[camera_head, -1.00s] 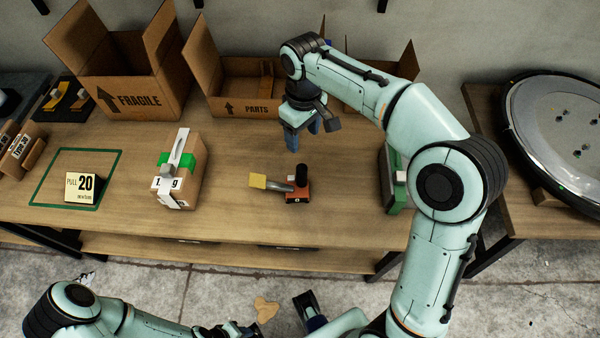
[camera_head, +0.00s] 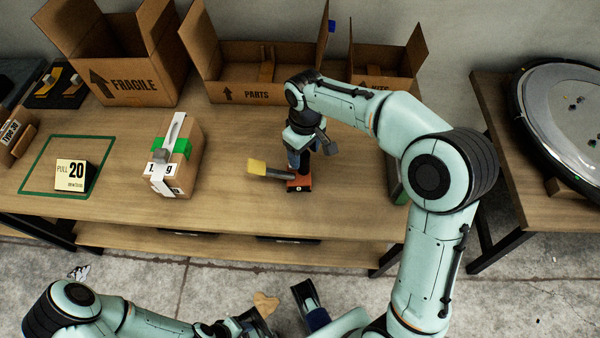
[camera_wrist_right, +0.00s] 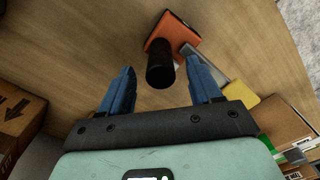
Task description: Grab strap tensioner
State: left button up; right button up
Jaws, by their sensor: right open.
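The strap tensioner has an orange base (camera_head: 299,184), a grey lever with a yellow end (camera_head: 257,166) and an upright black knob. It sits on the wooden table. My right gripper (camera_head: 298,160) is over it, pointing down, and hides the knob in the head view. In the right wrist view the open blue fingers (camera_wrist_right: 160,66) have the black knob (camera_wrist_right: 161,73) between their tips, with gaps on both sides. The orange base (camera_wrist_right: 172,32) shows beyond the knob, and the lever lies behind the right-hand finger. My left arm is low in the head view; its finger opening is unclear.
A strapped cardboard box (camera_head: 183,180) with a green piece stands left of the tensioner. A PULL 20 sign (camera_head: 72,174) is inside a green outline further left. FRAGILE (camera_head: 125,75) and PARTS (camera_head: 240,90) boxes stand behind. Table in front of the tensioner is clear.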

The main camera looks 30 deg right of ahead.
aim_at(302, 182)
notch_tip(302, 182, down, 4)
jog(key=shift+r, duration=0.25)
jog(key=shift+c, duration=0.3)
grip_shut()
jog(key=shift+r, duration=0.1)
